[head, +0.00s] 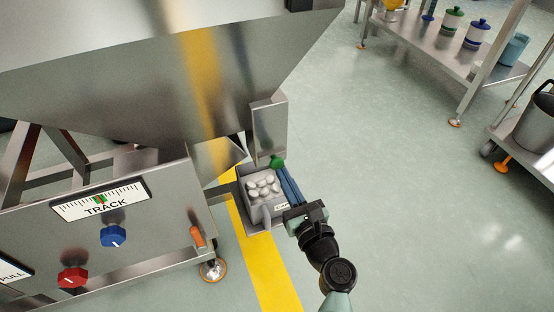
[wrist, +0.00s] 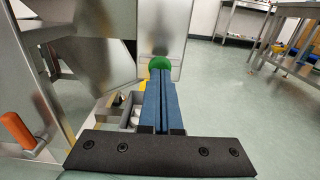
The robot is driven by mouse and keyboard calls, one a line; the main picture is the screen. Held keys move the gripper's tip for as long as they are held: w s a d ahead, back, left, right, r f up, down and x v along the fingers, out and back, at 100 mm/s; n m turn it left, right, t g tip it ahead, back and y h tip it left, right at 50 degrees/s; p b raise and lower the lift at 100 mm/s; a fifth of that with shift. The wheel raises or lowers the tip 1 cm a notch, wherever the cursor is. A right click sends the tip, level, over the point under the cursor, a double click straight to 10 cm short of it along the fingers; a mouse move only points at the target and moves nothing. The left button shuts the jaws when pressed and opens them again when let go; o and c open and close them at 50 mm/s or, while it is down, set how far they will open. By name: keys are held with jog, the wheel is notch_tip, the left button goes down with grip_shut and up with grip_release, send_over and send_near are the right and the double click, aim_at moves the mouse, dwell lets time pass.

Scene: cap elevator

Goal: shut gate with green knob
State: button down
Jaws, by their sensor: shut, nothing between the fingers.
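The green knob (head: 277,162) sits at the lower right of the steel chute (head: 268,115), just beyond my fingertips. It also shows in the wrist view (wrist: 159,63), right past the finger ends. My gripper (head: 278,170) has its two blue fingers together with nothing between them. In the wrist view the fingertips (wrist: 160,74) overlap the knob's lower edge; I cannot tell whether they touch it. The gate plate itself is hard to make out; a steel plate (wrist: 162,47) stands behind the knob.
A steel bin (head: 246,181) with several white caps lies under the chute, left of my fingers. The machine panel has a blue knob (head: 113,236), a red knob (head: 72,277) and an orange handle (head: 197,237).

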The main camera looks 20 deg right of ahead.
jog(key=shift+w, duration=0.8)
jog(key=s+p, duration=0.1)
jog(key=s, duration=0.6)
jog(key=shift+p, duration=0.35)
jog(key=shift+s+d, duration=0.1)
jog(key=shift+s, duration=0.05)
